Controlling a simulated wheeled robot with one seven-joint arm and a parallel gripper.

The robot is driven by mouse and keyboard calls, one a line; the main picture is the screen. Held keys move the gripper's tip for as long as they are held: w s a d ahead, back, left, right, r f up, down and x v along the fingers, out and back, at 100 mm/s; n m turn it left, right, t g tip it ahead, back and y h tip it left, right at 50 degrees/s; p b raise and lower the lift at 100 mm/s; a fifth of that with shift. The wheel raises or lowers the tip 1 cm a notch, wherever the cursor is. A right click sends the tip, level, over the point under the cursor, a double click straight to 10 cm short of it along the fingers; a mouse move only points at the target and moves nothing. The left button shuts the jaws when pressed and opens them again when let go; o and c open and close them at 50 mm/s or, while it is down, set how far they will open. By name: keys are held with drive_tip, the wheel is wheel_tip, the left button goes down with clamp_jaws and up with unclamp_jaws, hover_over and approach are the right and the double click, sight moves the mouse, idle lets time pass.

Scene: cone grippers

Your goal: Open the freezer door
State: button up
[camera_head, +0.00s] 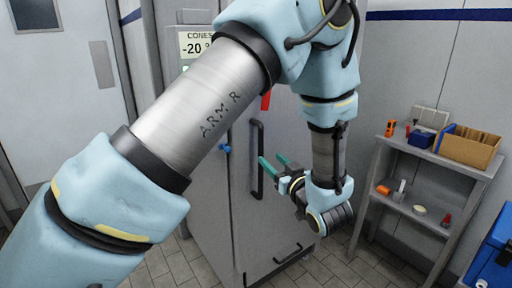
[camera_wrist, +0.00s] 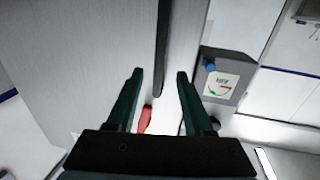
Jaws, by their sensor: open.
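The freezer (camera_head: 212,200) is a tall grey cabinet with a "CONES -20" label, partly hidden behind my arm. Its door (camera_head: 285,225) looks shut. A black vertical bar handle (camera_head: 257,165) is on the door, and it also shows as a dark bar (camera_wrist: 161,50) in the wrist view. My gripper (camera_head: 271,160) has green fingers, is open and empty, and is by the handle. In the wrist view the bar appears in the gap between the fingertips (camera_wrist: 160,73). I cannot tell whether the fingers reach around it or touch it.
A grey shelf (camera_head: 430,165) on the right holds a cardboard box (camera_head: 468,148), a blue bin (camera_head: 420,138) and small tools. A blue container (camera_head: 493,255) is at the lower right. A lower black handle (camera_head: 287,254) is near the floor. Tiled floor lies between freezer and shelf.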

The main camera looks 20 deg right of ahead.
sight(262, 150)
drive_tip(key=w+p, duration=0.2)
drive_tip(key=w, duration=0.6)
drive_tip(key=shift+w, duration=0.2)
clamp_jaws()
idle(1.1)
